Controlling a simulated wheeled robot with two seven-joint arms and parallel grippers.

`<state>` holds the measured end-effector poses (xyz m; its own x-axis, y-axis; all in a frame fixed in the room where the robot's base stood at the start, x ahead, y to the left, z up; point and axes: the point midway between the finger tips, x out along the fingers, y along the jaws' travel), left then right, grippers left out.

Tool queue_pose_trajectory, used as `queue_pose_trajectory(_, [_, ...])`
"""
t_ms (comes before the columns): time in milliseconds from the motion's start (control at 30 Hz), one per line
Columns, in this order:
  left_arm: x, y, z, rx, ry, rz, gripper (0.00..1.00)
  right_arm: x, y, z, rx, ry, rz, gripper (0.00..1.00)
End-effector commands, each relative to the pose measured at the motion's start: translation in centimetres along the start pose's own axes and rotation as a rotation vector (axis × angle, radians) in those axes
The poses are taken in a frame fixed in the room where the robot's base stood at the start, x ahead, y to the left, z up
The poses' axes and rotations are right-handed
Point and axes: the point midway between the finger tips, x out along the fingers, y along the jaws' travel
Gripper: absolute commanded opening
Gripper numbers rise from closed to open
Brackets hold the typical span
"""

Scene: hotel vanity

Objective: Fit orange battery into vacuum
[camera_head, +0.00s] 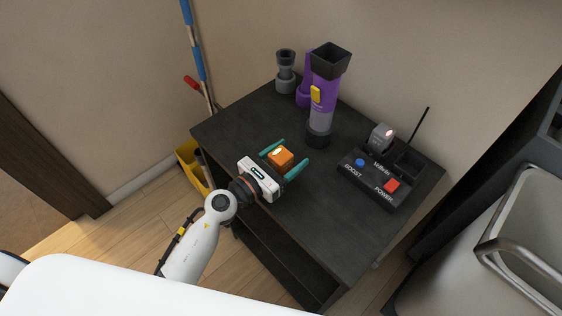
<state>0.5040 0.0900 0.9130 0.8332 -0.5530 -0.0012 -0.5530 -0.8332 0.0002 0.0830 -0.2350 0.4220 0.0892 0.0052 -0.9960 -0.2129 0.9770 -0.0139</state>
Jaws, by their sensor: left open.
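The orange battery (281,156) sits on the dark table, with a small light patch on its top. My left gripper (286,158) is open, its two teal fingers on either side of the battery; I cannot tell whether they touch it. The purple and grey vacuum (325,95) stands upright towards the back of the table, with a black square mouth on top and a yellow button. A purple handle part (304,93) shows behind it. My right gripper is not in view.
A black charger dock (376,181) with blue and red buttons and an antenna stands at the right of the table (318,217); a grey block with a red light (382,137) sits in it. A grey nozzle (286,72) stands at the back. A yellow bucket (190,165) is on the floor, left.

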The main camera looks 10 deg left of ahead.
Motion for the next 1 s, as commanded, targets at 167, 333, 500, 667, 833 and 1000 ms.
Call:
queue_pose_trajectory(167, [0.0, 0.0, 0.0, 0.000, 0.000, 0.000, 0.62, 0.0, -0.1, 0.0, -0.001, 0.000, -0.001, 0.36])
queue_pose_trajectory(333, [-0.1, 0.0, 0.0, 0.000, 0.000, 0.000, 0.34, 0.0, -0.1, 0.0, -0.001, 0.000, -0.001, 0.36])
queue_pose_trajectory(500, [-0.1, 0.0, 0.0, 0.000, 0.001, 0.000, 0.07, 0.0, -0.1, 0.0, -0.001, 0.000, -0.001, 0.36])
queue_pose_trajectory(667, [-0.1, 0.0, -0.1, 0.000, 0.001, 0.000, 0.06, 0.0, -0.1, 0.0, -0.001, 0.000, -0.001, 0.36])
queue_pose_trajectory(833, [-0.1, 0.0, -0.7, 0.001, 0.002, 0.000, 0.06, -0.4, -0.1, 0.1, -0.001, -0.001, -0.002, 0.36])
queue_pose_trajectory(1000, [0.0, 0.0, -2.8, 0.003, 0.003, 0.001, 0.06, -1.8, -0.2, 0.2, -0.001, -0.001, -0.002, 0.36])
